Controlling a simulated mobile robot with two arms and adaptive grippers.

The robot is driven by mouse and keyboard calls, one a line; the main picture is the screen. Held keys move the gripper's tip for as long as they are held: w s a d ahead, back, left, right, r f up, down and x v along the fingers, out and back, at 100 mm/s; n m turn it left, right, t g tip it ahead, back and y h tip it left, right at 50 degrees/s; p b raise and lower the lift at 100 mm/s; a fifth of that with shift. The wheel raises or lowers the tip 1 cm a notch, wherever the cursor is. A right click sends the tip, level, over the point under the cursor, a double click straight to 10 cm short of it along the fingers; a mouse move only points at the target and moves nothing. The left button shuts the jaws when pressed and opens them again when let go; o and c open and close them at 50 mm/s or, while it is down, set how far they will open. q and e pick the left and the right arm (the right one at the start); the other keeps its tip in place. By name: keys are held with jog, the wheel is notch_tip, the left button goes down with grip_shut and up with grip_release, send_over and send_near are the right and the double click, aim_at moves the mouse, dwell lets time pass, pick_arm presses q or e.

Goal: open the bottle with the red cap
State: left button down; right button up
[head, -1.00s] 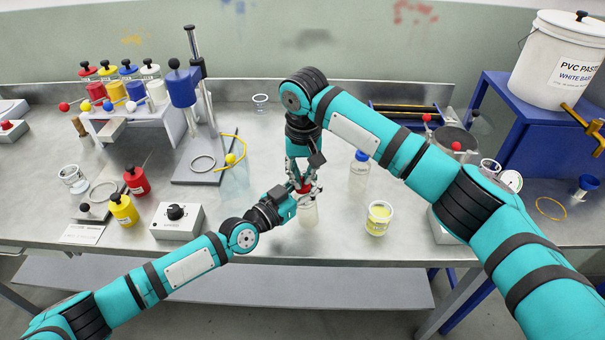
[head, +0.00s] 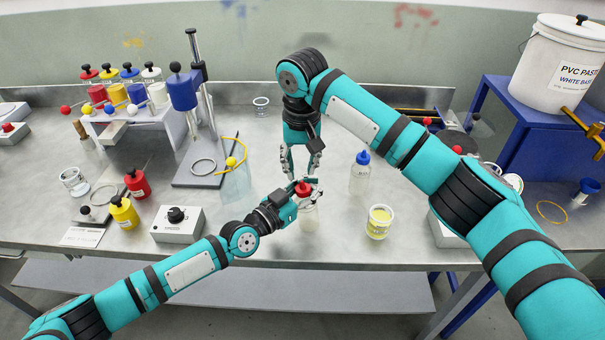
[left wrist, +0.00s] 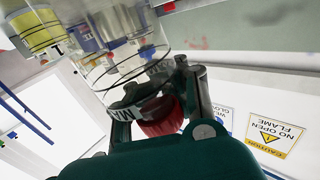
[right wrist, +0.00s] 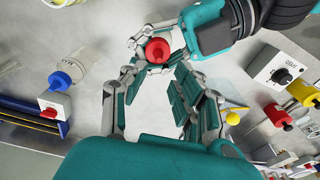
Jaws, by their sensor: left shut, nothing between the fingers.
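The clear bottle (head: 309,219) stands near the front edge of the bench, with the red cap (head: 303,189) at its top. In the right wrist view the cap (right wrist: 157,50) is seen from above. I cannot tell whether it is loose. My left gripper (head: 308,195) reaches in from the left, its fingers close around the cap and neck; it is shut with nothing held. My right gripper (head: 300,170) is open and empty, pointing down just above and behind the cap.
A blue-capped bottle (head: 360,173) and a cup of yellow liquid (head: 379,222) stand to the right. A control box with a black knob (head: 177,222) and red and yellow bottles (head: 124,212) are left. A stand (head: 205,155) is behind left.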

aim_at(303, 182)
jog(key=shift+r, duration=0.3)
jog(key=shift+c, duration=0.6)
notch_tip(303, 182, up, 7)
jog(key=s+m, duration=0.2)
jog(key=m, duration=0.1)
jog(key=shift+m+t+h, duration=0.3)
jog(key=shift+m+t, duration=0.1)
jog(key=f, duration=0.4)
jog(key=w+f, duration=0.1)
jog(key=f, duration=0.6)
jog(key=shift+w+d+f, duration=0.25)
jog(key=shift+f, duration=0.05)
grip_shut()
